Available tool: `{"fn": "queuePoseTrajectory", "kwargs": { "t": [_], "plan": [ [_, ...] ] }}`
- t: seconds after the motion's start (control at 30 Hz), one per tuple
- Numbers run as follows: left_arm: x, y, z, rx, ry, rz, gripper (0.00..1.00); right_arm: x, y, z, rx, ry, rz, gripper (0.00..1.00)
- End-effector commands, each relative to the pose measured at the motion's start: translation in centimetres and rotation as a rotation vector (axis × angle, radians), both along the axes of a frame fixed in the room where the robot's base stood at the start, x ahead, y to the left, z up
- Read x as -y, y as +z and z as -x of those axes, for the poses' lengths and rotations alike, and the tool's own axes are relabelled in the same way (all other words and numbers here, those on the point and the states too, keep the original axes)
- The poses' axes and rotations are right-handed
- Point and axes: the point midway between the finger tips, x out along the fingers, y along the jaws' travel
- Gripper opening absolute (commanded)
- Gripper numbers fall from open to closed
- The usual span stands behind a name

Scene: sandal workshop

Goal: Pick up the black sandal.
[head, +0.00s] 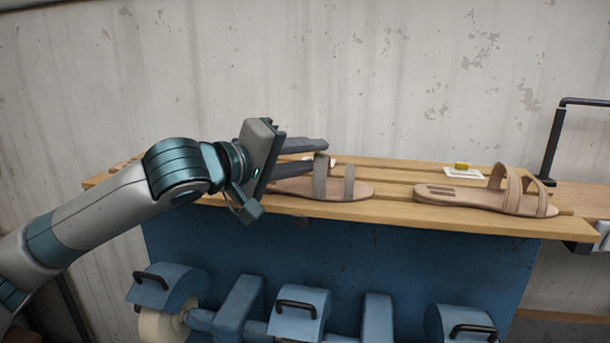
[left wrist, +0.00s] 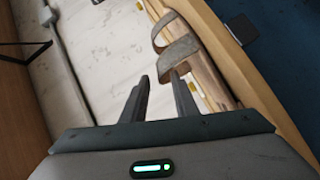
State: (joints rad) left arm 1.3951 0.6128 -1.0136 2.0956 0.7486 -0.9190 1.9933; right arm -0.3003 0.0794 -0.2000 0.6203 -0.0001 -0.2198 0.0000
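A sandal with dark grey straps (head: 320,178) and a tan sole lies on the slatted wooden bench top; its straps look grey rather than clearly black. My left gripper (head: 319,154) is open, its two dark fingers pointing right above the rear part of this sandal. The lower finger ends close to the rear strap. In the left wrist view the fingers (left wrist: 160,75) are apart with nothing between them, and the grey strap (left wrist: 181,53) shows just beyond the right finger. I cannot tell whether they touch. The heel is partly hidden by the gripper. My right gripper is not in view.
A tan sandal (head: 490,196) lies further right on the wooden bench top (head: 400,212). A small yellow item on a white card (head: 462,170) sits behind it. A black bent bar (head: 556,140) stands at the right. Blue machinery (head: 300,310) is below the front edge.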

Motion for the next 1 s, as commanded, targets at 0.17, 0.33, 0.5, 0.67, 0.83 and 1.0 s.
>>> {"fn": "queuePoseTrajectory", "kwargs": {
  "t": [0.17, 0.33, 0.5, 0.67, 0.83, 1.0],
  "plan": [
    [0.25, -0.19, -0.31, -0.001, 0.000, -0.001, 0.27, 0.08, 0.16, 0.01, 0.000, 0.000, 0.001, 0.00],
    [0.23, -0.19, -0.28, -0.001, 0.000, -0.001, 0.27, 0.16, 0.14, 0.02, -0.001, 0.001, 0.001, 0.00],
    [0.23, -0.16, -0.28, -0.001, 0.000, -0.001, 0.27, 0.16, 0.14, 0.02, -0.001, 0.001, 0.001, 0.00],
    [0.22, -0.16, -0.27, -0.001, 0.000, -0.001, 0.00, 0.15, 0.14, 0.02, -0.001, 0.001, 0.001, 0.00],
    [0.21, -0.04, -0.26, 0.002, 0.000, 0.000, 0.00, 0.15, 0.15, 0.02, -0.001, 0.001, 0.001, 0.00],
    [0.22, -0.05, -0.27, 0.000, 0.001, 0.000, 0.00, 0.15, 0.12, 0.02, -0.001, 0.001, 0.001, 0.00]
  ]
}}
